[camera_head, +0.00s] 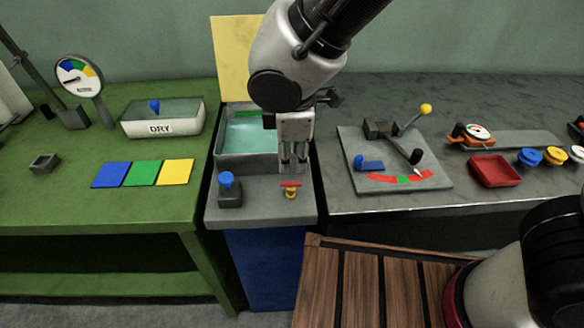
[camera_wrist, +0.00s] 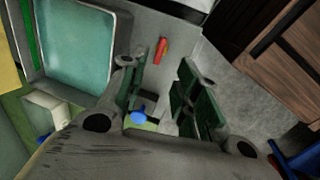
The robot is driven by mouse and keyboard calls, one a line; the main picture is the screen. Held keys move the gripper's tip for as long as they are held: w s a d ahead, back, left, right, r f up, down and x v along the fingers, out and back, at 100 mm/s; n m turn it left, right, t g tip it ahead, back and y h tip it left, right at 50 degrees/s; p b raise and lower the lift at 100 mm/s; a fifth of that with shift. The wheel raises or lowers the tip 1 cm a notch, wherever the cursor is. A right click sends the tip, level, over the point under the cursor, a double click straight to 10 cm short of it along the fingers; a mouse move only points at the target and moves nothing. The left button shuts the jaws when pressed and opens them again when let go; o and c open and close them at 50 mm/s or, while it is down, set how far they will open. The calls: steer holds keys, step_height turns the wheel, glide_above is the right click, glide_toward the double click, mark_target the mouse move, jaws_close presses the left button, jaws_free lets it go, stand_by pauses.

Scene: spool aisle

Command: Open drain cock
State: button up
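The drain cock, with a small red handle (camera_head: 290,184) on a brass body (camera_head: 291,193), sits at the front of the grey ledge before the water tank. Its red handle (camera_wrist: 161,50) also shows in the wrist view, beyond the fingertips. My gripper (camera_head: 293,168) points down just behind and above the cock, near the tank's front right edge. In the wrist view my gripper (camera_wrist: 158,78) has its two green-padded fingers apart with nothing between them. The fingers do not appear to touch the handle.
The tank (camera_head: 247,160) holds teal water. A blue knob on a dark base (camera_head: 229,190) stands left of the cock. A lever plate (camera_head: 394,160) lies on the right bench. A wooden slatted surface (camera_head: 370,290) is in front. The left green bench holds a DRY box (camera_head: 162,118).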

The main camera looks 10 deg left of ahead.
steer(key=r, duration=0.3)
steer(key=shift+s+d, duration=0.1)
steer(key=shift+s, duration=0.2)
steer(key=d+r+m, duration=0.3)
steer(key=d+m, duration=0.4)
steer(key=d, duration=0.7)
steer(key=d+r+m+t, duration=0.1)
steer(key=d+r+m, duration=0.3)
steer(key=d, duration=1.1)
steer(key=d+r+m+t, duration=0.1)
steer(key=d+r+m, duration=0.3)
steer(key=d+m, duration=0.5)
steer(key=d, duration=0.6)
steer(key=shift+s+r+m+h, duration=0.25)
steer(key=shift+s+m+h, duration=0.05)
steer(key=shift+m, duration=0.1)
